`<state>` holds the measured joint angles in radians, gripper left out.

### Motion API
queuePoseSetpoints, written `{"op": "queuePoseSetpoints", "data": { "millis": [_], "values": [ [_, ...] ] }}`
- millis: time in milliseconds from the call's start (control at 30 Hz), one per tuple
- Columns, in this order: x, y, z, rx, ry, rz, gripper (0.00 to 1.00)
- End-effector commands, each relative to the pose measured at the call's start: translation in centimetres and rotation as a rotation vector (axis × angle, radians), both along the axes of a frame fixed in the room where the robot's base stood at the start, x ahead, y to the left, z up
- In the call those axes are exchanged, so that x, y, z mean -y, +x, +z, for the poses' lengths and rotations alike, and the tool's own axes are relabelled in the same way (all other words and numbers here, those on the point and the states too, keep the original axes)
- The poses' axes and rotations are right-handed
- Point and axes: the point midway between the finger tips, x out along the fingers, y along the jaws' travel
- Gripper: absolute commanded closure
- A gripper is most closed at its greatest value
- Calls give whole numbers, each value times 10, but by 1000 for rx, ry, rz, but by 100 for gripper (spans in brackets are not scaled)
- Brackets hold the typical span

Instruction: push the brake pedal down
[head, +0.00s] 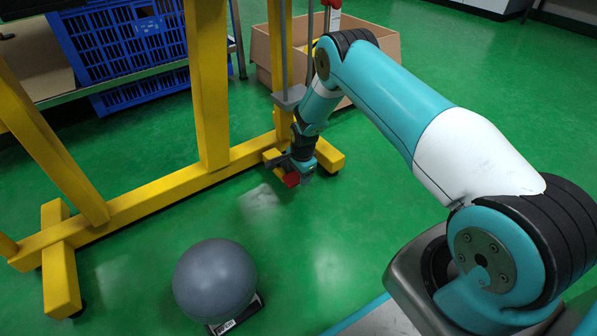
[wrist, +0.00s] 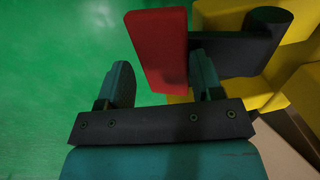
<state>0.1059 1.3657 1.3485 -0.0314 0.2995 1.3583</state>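The brake pedal shows in the wrist view as a red pad (wrist: 157,48) on a dark arm (wrist: 235,52) that joins a yellow part at the right. In the head view the red pad (head: 291,180) is low by the foot of the yellow frame. My gripper (wrist: 160,62) is open and empty, its two fingers apart. The red pad lies just beyond the fingers, closer to the right finger, which overlaps the dark arm in the picture. I cannot tell whether it touches. In the head view my gripper (head: 298,163) is at the pedal and partly hides it.
A yellow frame (head: 150,194) with posts and feet stands on the green floor. A cardboard box (head: 262,50) and blue crates (head: 125,40) are behind. Floor between ball and pedal is clear.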

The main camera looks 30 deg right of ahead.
Motion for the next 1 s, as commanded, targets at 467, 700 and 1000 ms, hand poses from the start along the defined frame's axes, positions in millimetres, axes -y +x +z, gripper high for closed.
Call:
{"op": "queuePoseSetpoints", "data": {
  "millis": [467,700,1000],
  "values": [
    [2,-6,47,4,-4,-7,23],
    [3,-15,111,4,-2,-3,23],
    [3,-22,165,5,-1,-1,23]
  ]
}}
